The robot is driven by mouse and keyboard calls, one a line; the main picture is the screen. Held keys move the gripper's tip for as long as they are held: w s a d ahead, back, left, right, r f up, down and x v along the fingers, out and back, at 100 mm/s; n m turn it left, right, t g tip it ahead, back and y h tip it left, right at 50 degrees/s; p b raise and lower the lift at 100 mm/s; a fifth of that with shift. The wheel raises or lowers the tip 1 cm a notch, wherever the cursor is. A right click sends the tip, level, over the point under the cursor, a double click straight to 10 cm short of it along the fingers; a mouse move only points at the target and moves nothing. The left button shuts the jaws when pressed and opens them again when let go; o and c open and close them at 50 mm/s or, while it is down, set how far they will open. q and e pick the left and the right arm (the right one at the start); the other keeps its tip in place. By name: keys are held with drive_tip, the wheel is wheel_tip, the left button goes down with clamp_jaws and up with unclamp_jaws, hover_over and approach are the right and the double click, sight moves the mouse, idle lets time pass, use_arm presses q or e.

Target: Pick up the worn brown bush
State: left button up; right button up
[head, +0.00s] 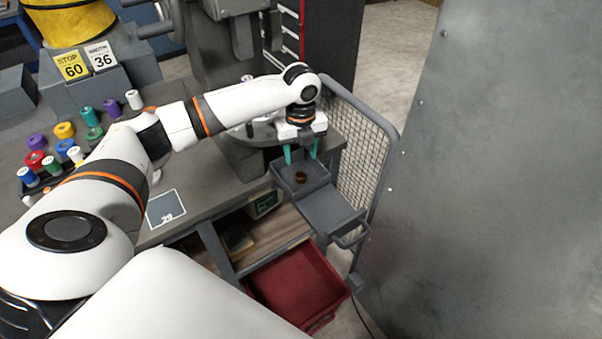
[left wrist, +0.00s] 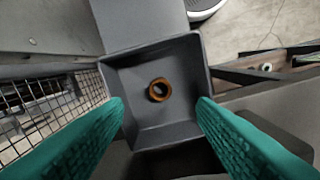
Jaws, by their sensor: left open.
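The worn brown bush (head: 300,176) is a small brown ring lying in a grey open tray (head: 284,185) at the right end of the bench. In the left wrist view the bush (left wrist: 159,90) lies on the floor of the tray (left wrist: 190,128), near its middle, with its hole facing up. My left gripper (head: 301,155) points down above the tray. Its two teal fingers are apart with nothing between them, and they flank the tray in the left wrist view (left wrist: 160,105). My right gripper does not show.
A wire mesh panel (head: 358,150) stands close to the right of the tray. A second grey shelf (head: 332,212) adjoins the tray in front. A red bin (head: 300,285) sits below. Several coloured spools (head: 64,130) stand on the bench at left, and a large grey metal panel (head: 490,180) fills the right.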

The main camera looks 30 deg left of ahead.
use_arm(q)
drive_tip(key=shift+f, duration=0.9)
drive_tip(key=shift+w+f, duration=0.1)
drive_tip(key=shift+f, duration=0.2)
wheel_tip(320, 180, down, 4)
drive_tip(key=shift+a+f+p, duration=0.1)
drive_tip(key=shift+f+p, duration=0.05)
drive_tip(key=shift+p, duration=1)
drive_tip(key=shift+f, duration=0.3)
drive_tip(key=c, duration=1.1)
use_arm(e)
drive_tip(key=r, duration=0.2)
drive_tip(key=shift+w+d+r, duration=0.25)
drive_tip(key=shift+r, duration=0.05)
